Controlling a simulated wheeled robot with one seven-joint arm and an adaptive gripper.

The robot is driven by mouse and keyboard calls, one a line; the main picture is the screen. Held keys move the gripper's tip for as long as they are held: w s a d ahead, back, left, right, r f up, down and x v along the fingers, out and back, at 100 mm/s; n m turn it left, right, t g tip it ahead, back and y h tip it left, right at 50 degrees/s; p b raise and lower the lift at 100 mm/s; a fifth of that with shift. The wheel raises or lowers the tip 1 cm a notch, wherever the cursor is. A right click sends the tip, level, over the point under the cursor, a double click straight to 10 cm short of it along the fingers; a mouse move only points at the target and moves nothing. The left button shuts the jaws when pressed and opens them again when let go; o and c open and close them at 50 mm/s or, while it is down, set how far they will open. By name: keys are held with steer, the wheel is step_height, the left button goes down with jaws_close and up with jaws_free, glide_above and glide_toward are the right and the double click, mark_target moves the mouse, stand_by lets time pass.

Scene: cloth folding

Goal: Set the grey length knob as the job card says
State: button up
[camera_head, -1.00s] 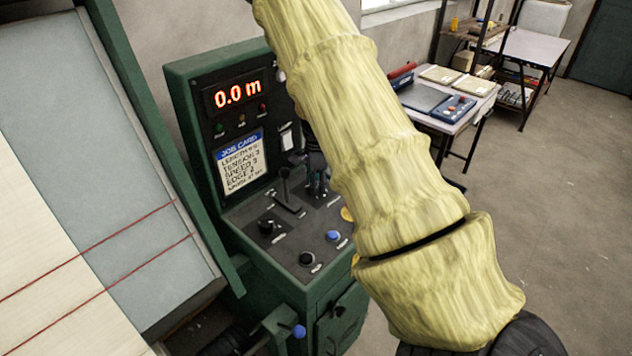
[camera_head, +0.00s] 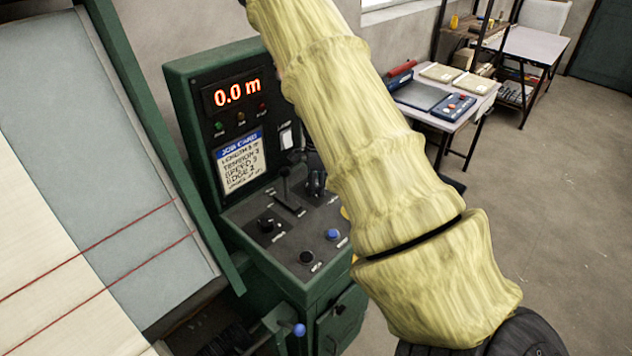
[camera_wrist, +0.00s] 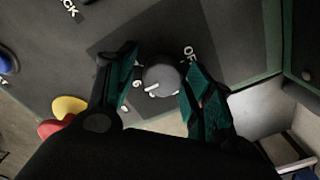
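The grey length knob (camera_wrist: 163,75) shows in the wrist view with a pale pointer line, between the two fingers of my gripper (camera_wrist: 160,84). The fingers stand apart on either side of it. The right finger is close against its edge; a narrow gap with a "6" mark shows on the left. "OF" lettering is beyond the knob. In the head view my arm hides the knob. The job card (camera_head: 240,163) is on the green console; its lines read length, tension, speed and edge, but the length value is too blurred to read surely. The red display (camera_head: 237,92) reads 0.0 m.
The console panel (camera_head: 273,251) carries a lever (camera_head: 287,190), black knobs (camera_head: 306,257) and a blue button (camera_head: 332,234). Yellow and red parts (camera_wrist: 68,107) lie left of my gripper in the wrist view. A cloth table is at the left. The floor on the right is open.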

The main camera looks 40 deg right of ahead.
mark_target(316, 183)
steer(key=shift+w+r, duration=0.1)
steer(key=shift+r, duration=0.1)
steer(key=shift+r, duration=0.25)
step_height(316, 183, up, 11)
steer(key=shift+r, duration=0.15)
stand_by(0.3)
stand_by(0.5)
